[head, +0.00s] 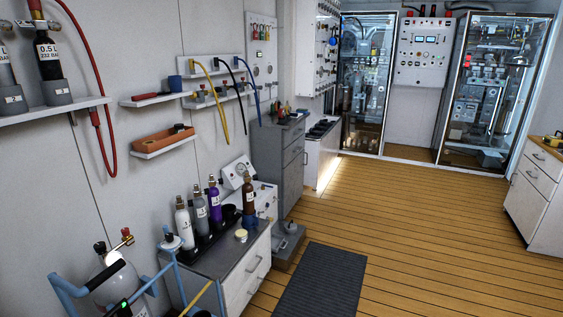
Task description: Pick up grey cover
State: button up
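I cannot pick out a grey cover with certainty in the head view. Small parts lie on the furniture and shelves: a pale round cap (241,235) on the near cabinet's dark top (216,257), and small dark items in an orange tray (163,142) on a wall shelf. Grey blocks (57,91) sit under the bottles on the upper left shelf, but I cannot tell whether any is the cover. My gripper is not in view.
Several bottles (215,203) stand in a dark rack on the near cabinet. A blue frame with a white cylinder (115,280) stands at the lower left. A dark mat (320,280) lies on the open wooden floor (410,220). A white drawer cabinet (535,190) stands right.

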aim_at(290, 227)
jog(key=i, duration=4.1)
jog(key=i+j+z, duration=0.1)
jog(key=i+z, duration=0.2)
jog(key=i, duration=0.25)
jog(key=i+j+z, duration=0.25)
jog(key=i, duration=0.3)
